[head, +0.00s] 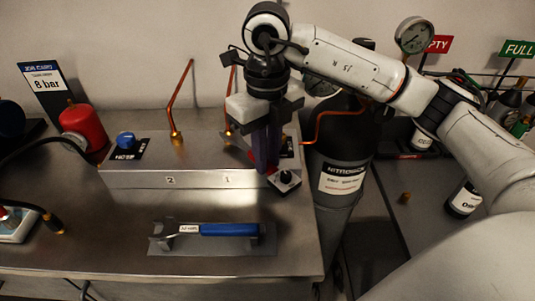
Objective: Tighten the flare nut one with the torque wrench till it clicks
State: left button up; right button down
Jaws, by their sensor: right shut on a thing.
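A torque wrench with a blue handle (229,230) lies on a flat grey holder (215,249) at the front of the bench. A metal block (140,180) behind it bears the marks 2 and 1. The brass flare nut one (228,132) is on its top above mark 1, under a copper tube, close to the left of my right gripper and partly hidden. My right gripper (265,168) points down at the block's right end. Its fingers are shut on a small red thing, perhaps a knob, mostly hidden by them. My left gripper is not in view.
Another brass nut (176,138) with a copper tube and a blue knob (125,140) are on the block's left part. A black selector knob (287,180) sits at its right front. A black nitrogen cylinder (340,175) stands right of the bench. Bench space around the holder is clear.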

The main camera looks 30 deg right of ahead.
aim_at(279, 181)
jog(key=shift+s+a+m+p, duration=0.1)
jog(key=shift+a+m+p, duration=0.2)
jog(key=shift+a+m, duration=1.15)
dwell(0.7)
jog(key=shift+d+n+b, duration=0.6)
jog(key=shift+d+n, duration=0.4)
jog(key=shift+n, duration=0.05)
dwell(0.3)
dwell(0.3)
jog(key=shift+s+d, duration=0.15)
jog(key=shift+s, duration=2.3)
jog(key=shift+r, duration=0.15)
